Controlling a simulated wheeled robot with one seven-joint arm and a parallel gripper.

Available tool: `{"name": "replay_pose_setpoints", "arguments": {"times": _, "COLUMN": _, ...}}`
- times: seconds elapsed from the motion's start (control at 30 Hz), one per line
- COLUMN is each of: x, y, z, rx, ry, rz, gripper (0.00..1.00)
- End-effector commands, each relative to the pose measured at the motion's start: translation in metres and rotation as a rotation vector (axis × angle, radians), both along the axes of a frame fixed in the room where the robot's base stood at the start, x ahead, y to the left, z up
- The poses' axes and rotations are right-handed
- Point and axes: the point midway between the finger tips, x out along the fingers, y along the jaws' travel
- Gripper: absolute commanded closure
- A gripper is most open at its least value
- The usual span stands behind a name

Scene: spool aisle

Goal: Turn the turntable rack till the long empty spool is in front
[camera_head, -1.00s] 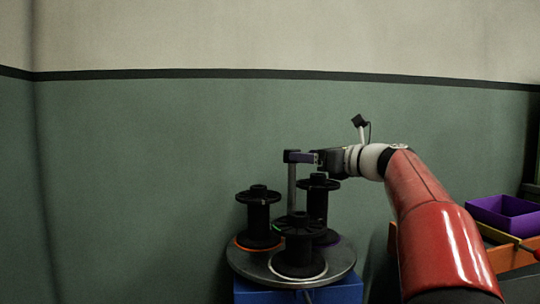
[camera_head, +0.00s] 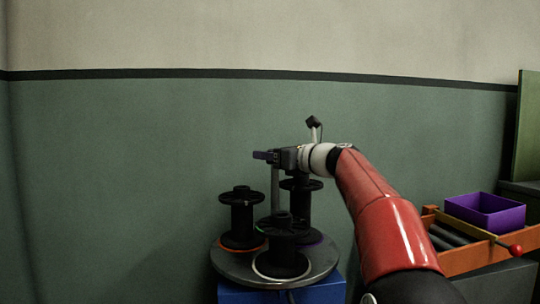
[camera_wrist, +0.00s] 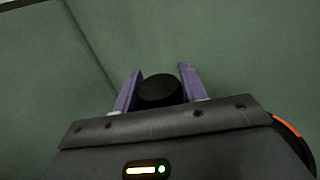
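The turntable rack (camera_head: 222,271) is a grey round plate on a blue base. Several black spools stand on it. One is at the left on an orange ring (camera_head: 242,218). One is at the back right by a purple ring (camera_head: 301,208). A shorter-looking one is in front on a white ring (camera_head: 283,256). All look bare; I cannot tell for sure which is the long one. My gripper (camera_head: 264,156) is above the plate at the top of the grey post (camera_head: 275,188). In the wrist view its purple fingers (camera_wrist: 160,86) are apart, with a black round thing (camera_wrist: 159,91) between them. Contact is unclear.
At the right, an orange tray (camera_head: 461,262) holds dark rollers and a purple bin (camera_head: 486,211). A red knob (camera_head: 516,250) sticks out at its edge. The green wall (camera_head: 120,180) is behind the rack. Room left of the rack looks free.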

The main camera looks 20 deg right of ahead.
Motion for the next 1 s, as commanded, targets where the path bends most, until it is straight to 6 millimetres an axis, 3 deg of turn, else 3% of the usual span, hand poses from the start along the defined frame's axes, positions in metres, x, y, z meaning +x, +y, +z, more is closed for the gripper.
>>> {"name": "replay_pose_setpoints", "arguments": {"times": 0.07, "x": -0.0001, "y": 0.0000, "z": 0.0000, "rx": 0.000, "ry": 0.000, "rz": 0.000, "gripper": 0.69}}
{"name": "replay_pose_setpoints", "arguments": {"times": 0.3, "x": -0.0001, "y": -0.0002, "z": 0.0000, "rx": 0.000, "ry": 0.000, "rz": 0.000, "gripper": 1.00}}
{"name": "replay_pose_setpoints", "arguments": {"times": 1.0, "x": 0.0015, "y": 0.0025, "z": 0.0003, "rx": 0.000, "ry": 0.001, "rz": -0.156, "gripper": 1.00}}
